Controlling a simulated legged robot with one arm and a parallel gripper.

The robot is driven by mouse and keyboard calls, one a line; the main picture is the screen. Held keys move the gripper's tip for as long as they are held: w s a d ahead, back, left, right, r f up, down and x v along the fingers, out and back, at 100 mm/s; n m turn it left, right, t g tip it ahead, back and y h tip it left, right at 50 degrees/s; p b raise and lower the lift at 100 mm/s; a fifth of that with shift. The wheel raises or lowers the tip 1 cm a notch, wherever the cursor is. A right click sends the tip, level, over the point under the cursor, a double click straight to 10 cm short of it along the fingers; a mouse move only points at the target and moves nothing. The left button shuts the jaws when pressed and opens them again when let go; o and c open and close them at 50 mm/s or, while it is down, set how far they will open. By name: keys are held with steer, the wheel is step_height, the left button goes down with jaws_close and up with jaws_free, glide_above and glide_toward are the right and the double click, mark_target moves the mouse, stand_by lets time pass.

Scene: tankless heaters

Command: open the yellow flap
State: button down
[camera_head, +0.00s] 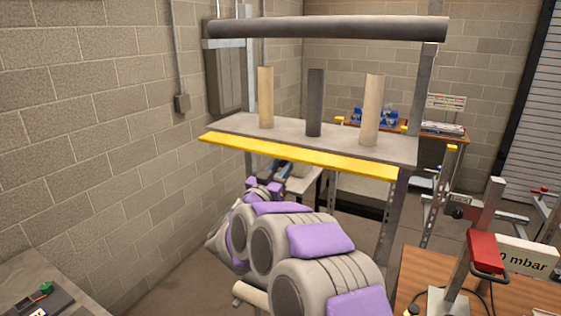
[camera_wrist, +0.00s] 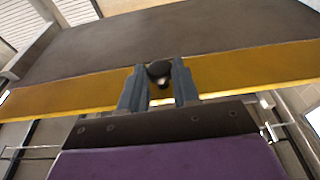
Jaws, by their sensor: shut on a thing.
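The yellow flap (camera_head: 300,158) is a long flat strip along the front edge of a grey shelf (camera_head: 225,122). In the wrist view the flap (camera_wrist: 60,95) crosses the picture below the grey panel. My gripper (camera_head: 282,168) is just under the flap's front edge, left of its middle, partly hidden by my arm. In the wrist view my gripper's two blue-grey fingers (camera_wrist: 159,80) stand on either side of a round black knob (camera_wrist: 158,68) at the flap and are shut on it. How the knob joins the flap is hidden.
Three upright cylinders (camera_head: 315,103) stand on the shelf, under a dark horizontal pipe (camera_head: 330,28). A block wall (camera_head: 90,110) is on the left. A wooden table (camera_head: 520,295) with a red-handled device (camera_head: 486,252) is at the lower right.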

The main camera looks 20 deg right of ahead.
steer(key=r+p, duration=0.1)
steer(key=p, duration=0.1)
steer(key=g+y+p, duration=0.1)
steer(key=p, duration=0.2)
steer(key=shift+s+a+r, duration=0.1)
steer(key=shift+a+r, duration=0.2)
steer(key=shift+r, duration=0.1)
steer(key=shift+y+p, duration=0.3)
steer(key=shift+f, duration=0.1)
steer(key=c, duration=0.8)
jaws_free()
steer(key=shift+f, duration=0.1)
steer(key=b+v, duration=0.1)
steer(key=v, duration=1.6)
steer(key=shift+a, duration=0.3)
